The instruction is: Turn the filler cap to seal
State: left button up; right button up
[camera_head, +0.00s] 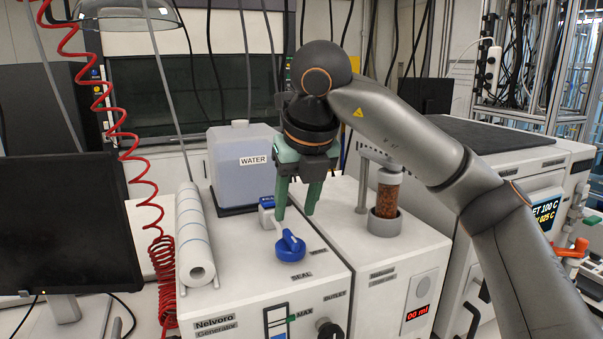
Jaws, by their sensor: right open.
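The blue filler cap (290,247) sits on top of the white Nelvoro Generator unit (240,294), with a raised grip on it. A label reading SEAL is on the unit just in front of the cap. My right gripper (296,212) points down with its green fingers apart, just above and behind the cap. Nothing shows between the fingers. From this angle I cannot tell whether a fingertip touches the cap. My left gripper is not in view.
A WATER container (243,166) stands behind the cap. A white roll (194,240) lies to the left, near a red coiled hose (160,250). A glass column of brown granules (388,192) stands to the right. A dark monitor (65,220) fills the left side.

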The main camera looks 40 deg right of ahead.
jog(key=v, duration=0.6)
jog(key=shift+r, duration=0.2)
jog(key=shift+s, duration=0.1)
dwell(0.3)
